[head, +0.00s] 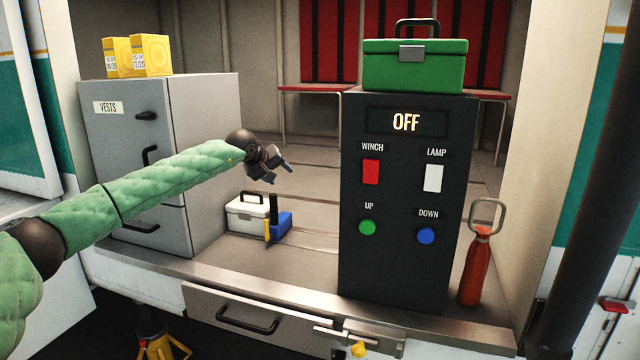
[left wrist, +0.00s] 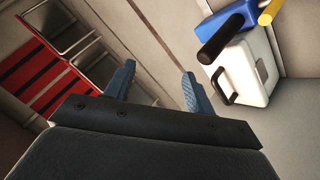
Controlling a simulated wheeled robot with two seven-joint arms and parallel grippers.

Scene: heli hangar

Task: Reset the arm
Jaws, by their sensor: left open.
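My left arm, in a green quilted sleeve, reaches in from the left in the head view. Its gripper (head: 270,172) hangs in the air in front of the grey cabinet's right side, left of the black control panel. In the left wrist view the two blue fingers of this gripper (left wrist: 158,88) stand apart with nothing between them. The gripper touches nothing that I can see. My right gripper shows in neither view.
The control panel (head: 403,270) reads OFF and carries a green toolbox (head: 415,68). The grey cabinet (head: 205,130) bears yellow boxes (head: 151,55). A white case (head: 246,213) and a blue object (head: 281,224) sit on the floor below my gripper. A red bottle (head: 475,270) stands right.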

